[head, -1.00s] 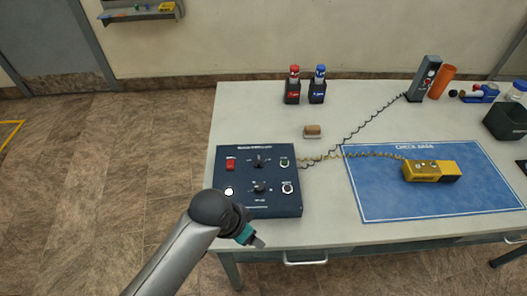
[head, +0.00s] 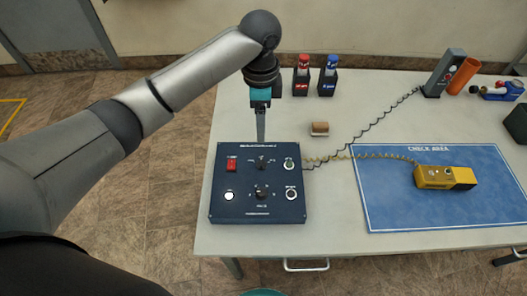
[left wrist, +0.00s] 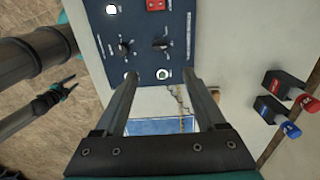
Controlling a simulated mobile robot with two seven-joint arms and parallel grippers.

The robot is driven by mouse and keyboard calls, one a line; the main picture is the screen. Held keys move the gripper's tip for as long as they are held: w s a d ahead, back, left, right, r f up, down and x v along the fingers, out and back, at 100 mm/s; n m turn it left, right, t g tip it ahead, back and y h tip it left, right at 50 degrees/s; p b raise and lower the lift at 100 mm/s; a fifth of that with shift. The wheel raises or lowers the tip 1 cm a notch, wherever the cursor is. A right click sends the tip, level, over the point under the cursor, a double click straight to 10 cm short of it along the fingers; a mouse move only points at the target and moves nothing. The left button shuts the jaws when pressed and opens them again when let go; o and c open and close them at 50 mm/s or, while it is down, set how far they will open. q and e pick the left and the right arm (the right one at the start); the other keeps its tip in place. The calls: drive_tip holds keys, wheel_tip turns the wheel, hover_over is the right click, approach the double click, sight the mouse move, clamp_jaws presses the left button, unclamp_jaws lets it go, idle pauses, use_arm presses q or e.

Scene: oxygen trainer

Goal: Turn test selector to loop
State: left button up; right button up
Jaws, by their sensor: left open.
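The dark blue control panel (head: 240,212) lies on the table's left part. It has two black rotary knobs in its middle column: an upper one (head: 262,163) and a lower one (head: 261,191). Their labels are too small to read, so I cannot tell which is the test selector. The left wrist view shows the upper knob (left wrist: 160,45) and lower knob (left wrist: 125,45). My left gripper (head: 261,141) points down at the panel's back edge, apart from both knobs. It is open and empty between its fingers (left wrist: 160,76). My right gripper (left wrist: 70,82) shows small in the left wrist view; its jaw state is unclear.
The panel also has a red switch (head: 231,165) and round lit buttons. Behind stand red and blue-capped bottles in black holders (head: 328,83). A small brown block (head: 320,128), coiled cords and a blue mat (head: 400,215) with a yellow device (head: 446,177) lie right.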

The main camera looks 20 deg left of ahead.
sight(262, 161)
use_arm(q)
wheel_tip(262, 161, down, 15)
drive_tip(key=b, duration=0.2)
drive_tip(key=shift+b, duration=0.3)
clamp_jaws()
idle(0.5)
